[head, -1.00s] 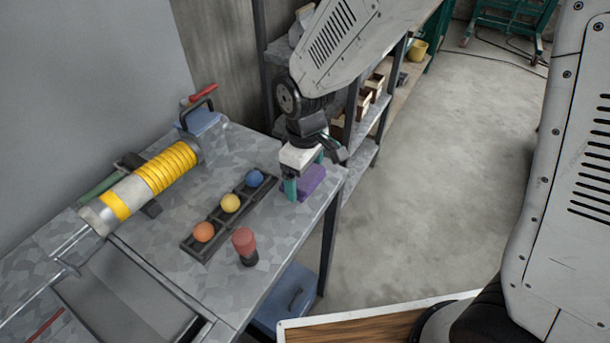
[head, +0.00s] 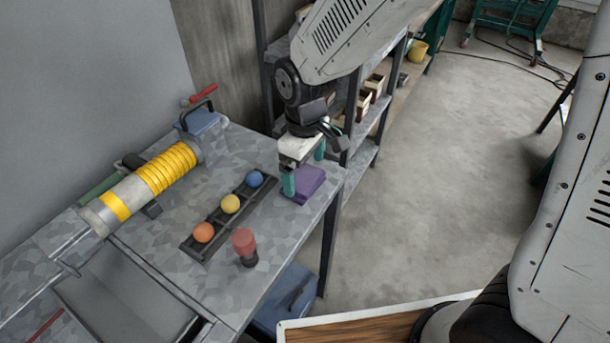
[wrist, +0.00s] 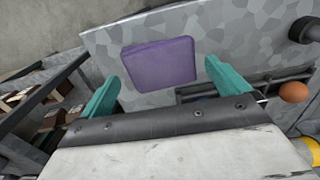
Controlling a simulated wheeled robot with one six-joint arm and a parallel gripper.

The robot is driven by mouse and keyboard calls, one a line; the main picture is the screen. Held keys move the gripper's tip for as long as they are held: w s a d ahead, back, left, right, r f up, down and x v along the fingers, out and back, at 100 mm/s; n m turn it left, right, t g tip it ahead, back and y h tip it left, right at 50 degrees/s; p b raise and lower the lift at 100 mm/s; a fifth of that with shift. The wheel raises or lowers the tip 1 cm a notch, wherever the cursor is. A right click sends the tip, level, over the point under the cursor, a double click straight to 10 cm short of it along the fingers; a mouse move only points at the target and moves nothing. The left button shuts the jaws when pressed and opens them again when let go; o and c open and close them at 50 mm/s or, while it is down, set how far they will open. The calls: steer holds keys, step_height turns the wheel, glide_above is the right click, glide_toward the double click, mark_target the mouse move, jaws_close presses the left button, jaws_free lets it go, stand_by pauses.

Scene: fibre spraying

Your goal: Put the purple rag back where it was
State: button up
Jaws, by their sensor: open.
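The purple rag (head: 304,185), a folded square, lies flat on the grey metal table (head: 268,215) near its right edge. It shows whole in the wrist view (wrist: 158,63), lying between and beyond the two teal fingertips. My gripper (head: 304,167) is open and empty, just above the rag. In the wrist view the fingers (wrist: 162,78) stand apart on either side of the rag, with a gap to it.
A black tray (head: 216,227) with orange, yellow and blue balls lies left of the rag. A red-topped object (head: 244,245) stands in front. A yellow-ringed cylinder (head: 158,172) lies at the left. Metal shelving (head: 365,133) stands behind the table's right end.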

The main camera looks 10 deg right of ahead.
mark_target(305, 177)
step_height(305, 177, up, 8)
steer(key=r, duration=0.1)
steer(key=s+d+r+m, duration=0.3)
steer(key=s+d+r, duration=0.1)
steer(key=d, duration=0.3)
steer(key=s+d+r+m, duration=0.2)
steer(key=s+d+r, duration=0.1)
steer(key=s+d, duration=0.3)
steer(key=s+d+r+m+t, duration=0.1)
steer(key=s+d+m, duration=0.4)
steer(key=s+d, duration=0.2)
steer(key=shift+s+d, duration=0.35)
steer(key=shift+s, duration=0.9)
